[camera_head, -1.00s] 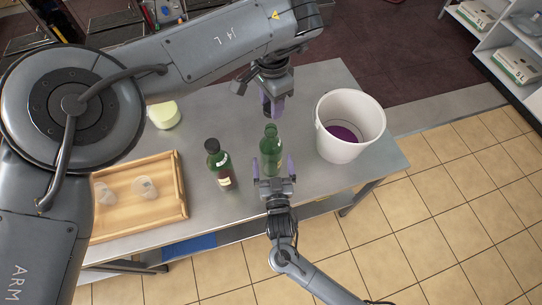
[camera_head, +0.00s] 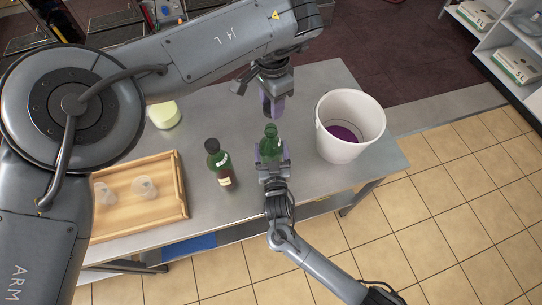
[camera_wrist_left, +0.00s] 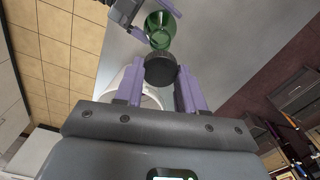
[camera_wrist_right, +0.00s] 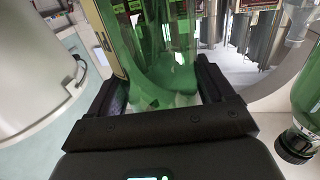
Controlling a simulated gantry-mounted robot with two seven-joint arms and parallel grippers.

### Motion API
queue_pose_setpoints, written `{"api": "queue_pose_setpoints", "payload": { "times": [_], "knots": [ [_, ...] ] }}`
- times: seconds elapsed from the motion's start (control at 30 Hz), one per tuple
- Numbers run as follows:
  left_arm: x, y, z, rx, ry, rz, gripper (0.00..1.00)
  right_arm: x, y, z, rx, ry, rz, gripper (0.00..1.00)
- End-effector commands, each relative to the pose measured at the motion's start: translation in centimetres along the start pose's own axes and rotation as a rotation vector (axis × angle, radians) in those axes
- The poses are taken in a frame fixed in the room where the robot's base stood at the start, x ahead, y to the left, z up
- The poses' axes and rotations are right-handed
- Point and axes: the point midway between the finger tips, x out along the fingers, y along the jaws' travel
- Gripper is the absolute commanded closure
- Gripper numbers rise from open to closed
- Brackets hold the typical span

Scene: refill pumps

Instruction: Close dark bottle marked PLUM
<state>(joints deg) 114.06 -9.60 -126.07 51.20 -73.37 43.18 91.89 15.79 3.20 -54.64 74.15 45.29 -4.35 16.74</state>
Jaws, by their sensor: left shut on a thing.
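My left gripper (camera_head: 272,104) is above the bottle, shut on a black cap (camera_wrist_left: 160,69). In the left wrist view the bottle's green glass (camera_wrist_left: 160,30) is beyond the cap, apart from it. A second green bottle (camera_head: 218,164) with a black cap and unreadable label stands to the left.
A white bucket (camera_head: 348,112) with purple contents stands close on the right. A wooden tray (camera_head: 168,168) with clear cups is on the left. A pale green-lidded container (camera_head: 164,115) stands behind the tray. The table's front edge is near the bottle.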

Motion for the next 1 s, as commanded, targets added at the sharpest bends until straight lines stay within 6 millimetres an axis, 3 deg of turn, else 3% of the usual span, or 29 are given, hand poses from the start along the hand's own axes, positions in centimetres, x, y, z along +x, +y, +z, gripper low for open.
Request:
{"api": "queue_pose_setpoints", "payload": {
  "times": [0.03, 0.3, 0.47, 0.8, 1.0],
  "knots": [
    [0.0, 0.0, 0.0, 0.000, 0.000, 0.000, 0.89, 0.0, 0.0, 0.0, 0.000, 0.000, 0.000, 0.31],
    [0.0, 0.0, 0.0, 0.000, 0.000, 0.000, 0.89, 0.0, 0.0, 0.0, 0.000, 0.000, 0.000, 0.72],
    [0.6, 0.0, 0.0, 0.000, -0.001, 0.002, 0.89, 0.0, 0.0, 0.0, 0.000, 0.000, 0.000, 0.73],
    [4.6, 0.0, 0.1, 0.000, -0.001, 0.002, 0.89, 0.0, 0.0, 0.0, 0.000, 0.000, 0.000, 0.73],
    [5.0, 0.0, 0.1, 0.000, 0.000, 0.001, 0.89, 0.0, 0.0, 0.0, 0.000, 0.000, 0.000, 0.73]
  ]
}}
